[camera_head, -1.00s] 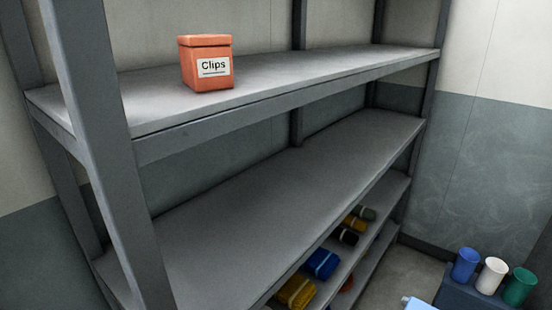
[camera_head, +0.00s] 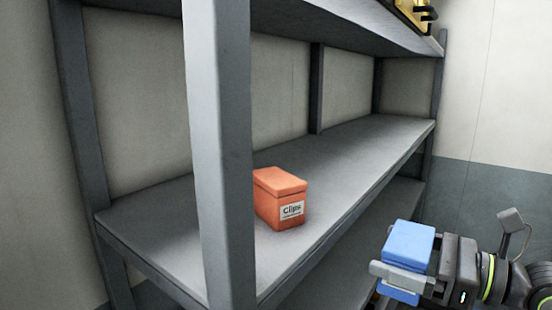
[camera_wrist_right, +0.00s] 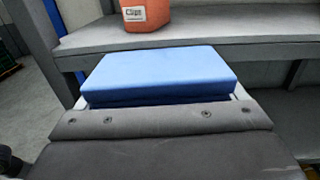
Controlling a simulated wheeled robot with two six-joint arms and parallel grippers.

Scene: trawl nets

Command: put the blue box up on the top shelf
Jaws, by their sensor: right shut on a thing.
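The blue box (camera_head: 409,243) is in my right gripper (camera_head: 404,270), at the lower right of the head view. The gripper is shut on it and holds it in the air in front of the shelving. The box also fills the middle of the right wrist view (camera_wrist_right: 160,72), beyond the dark gripper body. The highest shelf in view (camera_head: 330,22) runs across the top of the head view, above the box; its upper surface is mostly out of sight. My left gripper is not in view.
An orange Clips box (camera_head: 280,200) sits on the shelf (camera_head: 360,155) below the highest one; the rest of that shelf looks clear. A grey upright post (camera_head: 220,150) stands at the near left. A yellow and black object (camera_head: 418,12) is on the highest shelf's right end.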

